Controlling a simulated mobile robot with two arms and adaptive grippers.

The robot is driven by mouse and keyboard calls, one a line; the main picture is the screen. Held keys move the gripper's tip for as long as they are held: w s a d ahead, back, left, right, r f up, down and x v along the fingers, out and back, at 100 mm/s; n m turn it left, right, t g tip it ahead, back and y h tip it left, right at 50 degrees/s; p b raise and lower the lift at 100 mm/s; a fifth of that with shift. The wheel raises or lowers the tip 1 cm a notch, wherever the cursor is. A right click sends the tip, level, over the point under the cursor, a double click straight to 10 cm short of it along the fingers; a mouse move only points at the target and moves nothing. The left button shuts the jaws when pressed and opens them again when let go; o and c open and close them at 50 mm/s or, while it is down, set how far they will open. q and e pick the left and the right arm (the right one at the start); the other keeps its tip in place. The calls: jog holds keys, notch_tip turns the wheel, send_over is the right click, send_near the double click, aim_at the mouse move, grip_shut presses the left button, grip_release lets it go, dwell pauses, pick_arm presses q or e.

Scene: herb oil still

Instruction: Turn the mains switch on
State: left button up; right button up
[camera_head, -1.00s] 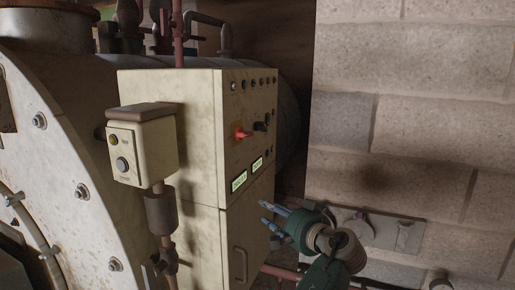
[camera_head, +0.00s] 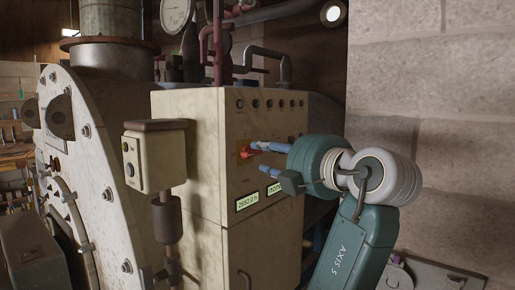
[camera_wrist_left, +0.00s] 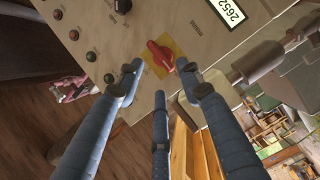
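The mains switch is a red rotary knob (camera_head: 246,152) on a yellow plate, on the front of the cream control cabinet (camera_head: 185,118). In the left wrist view the red knob (camera_wrist_left: 161,56) shows clear between the finger ends. My left gripper (camera_head: 260,157) is in front of the panel, with its blue fingers pointing at the knob. In the left wrist view the fingers of my left gripper (camera_wrist_left: 158,77) are spread apart, with nothing held. Whether a finger touches the knob I cannot tell. My right gripper is not in view.
Small indicators (camera_head: 255,104) line the top of the panel. A lit display (camera_head: 247,201) sits below the knob. A small button box (camera_head: 153,158) stands left of the cabinet, beside the round still (camera_head: 92,170). A block wall (camera_head: 440,110) closes the right side.

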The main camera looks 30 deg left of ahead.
aim_at(255, 151)
pick_arm(q)
jog(key=p+x, duration=0.2)
jog(key=x, duration=0.3)
jog(key=shift+w, duration=0.25)
jog(key=shift+w+a+f, duration=0.1)
jog(key=shift+w+a, duration=0.05)
jog(key=shift+a, duration=0.3)
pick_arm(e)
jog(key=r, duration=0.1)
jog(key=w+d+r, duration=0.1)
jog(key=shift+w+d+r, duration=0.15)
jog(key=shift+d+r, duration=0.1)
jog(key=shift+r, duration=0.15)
pick_arm(q)
jog(key=shift+c, duration=0.2)
